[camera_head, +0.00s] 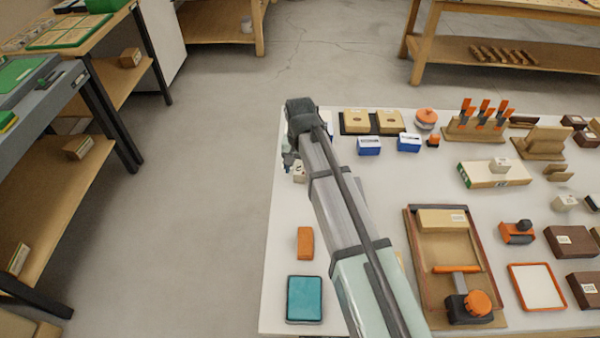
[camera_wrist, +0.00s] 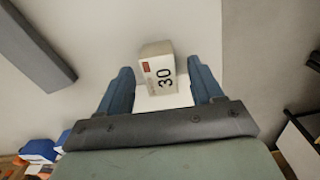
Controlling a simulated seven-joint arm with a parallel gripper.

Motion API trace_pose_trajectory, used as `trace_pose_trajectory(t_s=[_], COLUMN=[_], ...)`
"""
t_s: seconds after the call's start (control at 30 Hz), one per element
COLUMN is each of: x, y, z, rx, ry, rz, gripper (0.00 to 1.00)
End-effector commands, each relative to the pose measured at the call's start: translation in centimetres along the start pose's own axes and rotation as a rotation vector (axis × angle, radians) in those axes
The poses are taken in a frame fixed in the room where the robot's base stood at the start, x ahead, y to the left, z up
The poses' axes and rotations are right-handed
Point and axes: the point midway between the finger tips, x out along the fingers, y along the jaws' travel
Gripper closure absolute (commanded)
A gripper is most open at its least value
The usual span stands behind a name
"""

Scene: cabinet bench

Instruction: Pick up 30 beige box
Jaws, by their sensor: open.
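The beige box (camera_wrist: 157,72) shows in the wrist view with a printed "30" and a small red mark on its white label face. It lies between and slightly ahead of the two blue fingers of my gripper (camera_wrist: 163,80), which is open. Gaps show on both sides of the box, so neither finger appears to touch it. In the head view my arm reaches over the left edge of the white table, and a small pale box (camera_head: 299,172) shows partly beside the wrist. My fingertips are mostly hidden there.
Two blue-and-white boxes (camera_head: 369,146) and a tray with tan blocks (camera_head: 388,122) stand right of my wrist. An orange block (camera_head: 305,243) and a teal pad (camera_head: 304,299) lie nearer. The table's left edge is close, with open floor (camera_head: 190,200) beyond.

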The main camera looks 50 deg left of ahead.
Motion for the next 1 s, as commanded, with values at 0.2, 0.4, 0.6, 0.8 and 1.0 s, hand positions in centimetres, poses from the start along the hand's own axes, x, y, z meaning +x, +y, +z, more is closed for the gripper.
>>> trace_pose_trajectory(t_s=[0.2,0.4,0.6,0.8,1.0], x=[1.65,1.62,1.6,1.6,1.58], y=[-0.01,-0.01,-0.01,-0.01,-0.01], z=[0.0,-0.01,-0.01,-0.01,-0.01], rx=[-0.002,-0.002,-0.002,-0.002,-0.002], ry=[0.002,0.002,0.002,0.002,0.002], rz=[-0.001,-0.001,-0.001,-0.001,-0.001], gripper=[0.34,0.36,0.55,0.74,0.92])
